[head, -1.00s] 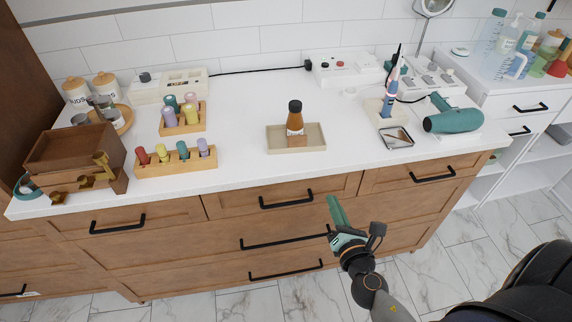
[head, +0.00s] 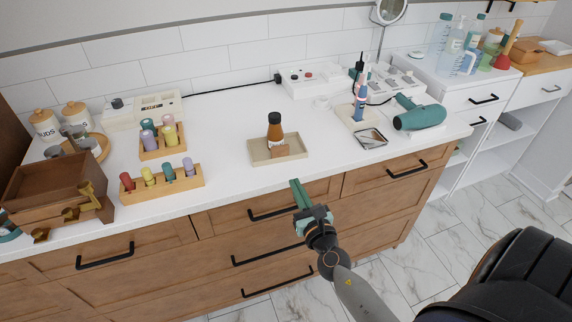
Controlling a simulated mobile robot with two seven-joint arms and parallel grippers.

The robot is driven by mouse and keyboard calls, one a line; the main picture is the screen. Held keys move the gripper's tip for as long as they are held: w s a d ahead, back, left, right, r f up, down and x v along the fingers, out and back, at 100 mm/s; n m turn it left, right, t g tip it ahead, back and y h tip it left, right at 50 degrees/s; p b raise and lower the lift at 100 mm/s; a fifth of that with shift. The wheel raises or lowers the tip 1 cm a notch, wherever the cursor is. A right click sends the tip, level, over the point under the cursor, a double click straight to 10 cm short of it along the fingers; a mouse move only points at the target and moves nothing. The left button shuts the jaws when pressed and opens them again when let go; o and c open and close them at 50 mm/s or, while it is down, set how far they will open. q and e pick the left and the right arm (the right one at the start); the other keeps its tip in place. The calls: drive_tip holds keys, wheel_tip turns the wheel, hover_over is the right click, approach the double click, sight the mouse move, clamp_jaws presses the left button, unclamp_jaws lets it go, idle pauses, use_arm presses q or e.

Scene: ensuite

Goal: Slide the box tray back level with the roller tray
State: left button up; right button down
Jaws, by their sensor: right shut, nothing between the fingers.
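A shallow beige tray (head: 260,157) on the white counter holds an amber bottle (head: 275,128) with a dark cap and a small brown box (head: 281,151) in front of it. To its left, a wooden roller tray (head: 160,186) holds several coloured rollers in a row. A second wooden roller tray (head: 162,155) with rollers stands behind that one. My right gripper (head: 296,184) is shut and empty, its tips over the counter's front edge in the picture, in front of the beige tray and apart from it. My left gripper is not in view.
A dark wooden box (head: 45,178) with brass-coloured pieces sits at the counter's left end. A small metal dish (head: 370,139) and a teal hair dryer (head: 420,115) lie to the right. A black chair (head: 505,285) stands front right.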

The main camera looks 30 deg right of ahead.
sight(283, 159)
drive_tip(key=x, duration=0.8)
drive_tip(key=shift+b+x, duration=0.3)
drive_tip(key=shift+x, duration=1.75)
drive_tip(key=shift+s+f, duration=0.1)
